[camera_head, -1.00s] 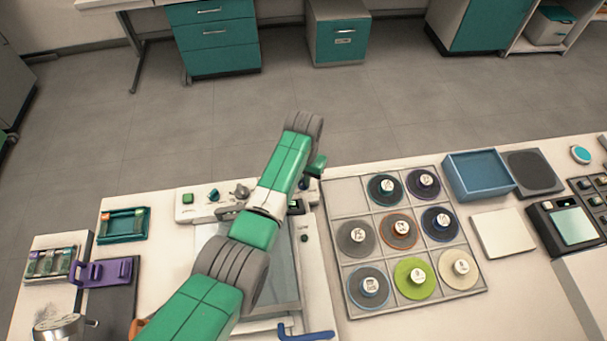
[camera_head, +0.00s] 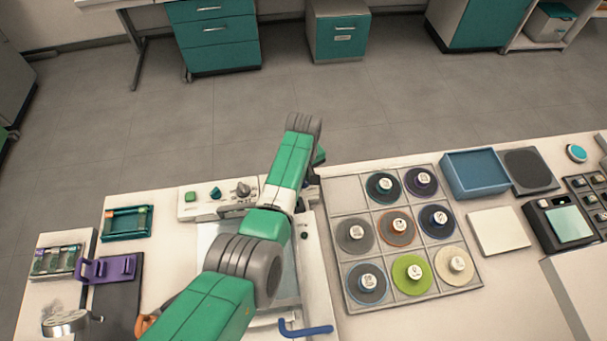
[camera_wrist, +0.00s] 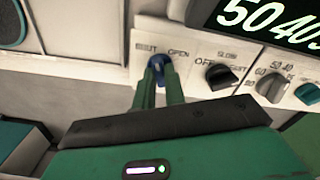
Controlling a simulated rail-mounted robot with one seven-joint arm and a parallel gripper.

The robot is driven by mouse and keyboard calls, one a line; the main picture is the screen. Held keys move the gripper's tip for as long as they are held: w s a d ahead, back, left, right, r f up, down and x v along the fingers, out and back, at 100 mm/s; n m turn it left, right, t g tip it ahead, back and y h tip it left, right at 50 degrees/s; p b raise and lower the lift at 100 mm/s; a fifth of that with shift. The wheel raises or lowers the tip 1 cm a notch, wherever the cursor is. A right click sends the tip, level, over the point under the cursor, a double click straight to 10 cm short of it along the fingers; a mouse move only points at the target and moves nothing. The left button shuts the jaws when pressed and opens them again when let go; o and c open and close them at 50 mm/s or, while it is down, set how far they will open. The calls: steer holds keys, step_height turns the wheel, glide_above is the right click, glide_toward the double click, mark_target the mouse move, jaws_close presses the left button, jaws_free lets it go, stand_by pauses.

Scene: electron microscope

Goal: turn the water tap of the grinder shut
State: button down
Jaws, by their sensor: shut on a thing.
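The blue water tap (camera_wrist: 157,68) sits on the grinder's pale front panel in the wrist view, just below the printed words SHUT on its left and OPEN on its right. My gripper (camera_wrist: 160,80) is shut on the tap, with a green finger on each side. The fingers hide most of the tap, and I cannot tell exactly which way it points. In the head view the grinder (camera_head: 203,207) stands on the bench behind my arm, which hides the tap and my gripper's fingertips.
A black OFF knob (camera_wrist: 220,75), a grey numbered dial (camera_wrist: 272,86) and a lit display (camera_wrist: 265,18) are right of the tap. A tray of discs (camera_head: 391,287) lies right of the grinder, and a blue handle (camera_head: 306,331) in front. A purple holder (camera_head: 104,270) is left.

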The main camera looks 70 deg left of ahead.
steer(key=shift+n, duration=2.2)
steer(key=c, duration=1.5)
jaws_free()
steer(key=shift+o, duration=0.2)
step_height(320, 180, up, 8)
steer(key=shift+f+p, duration=0.1)
steer(key=shift+p, duration=1.15)
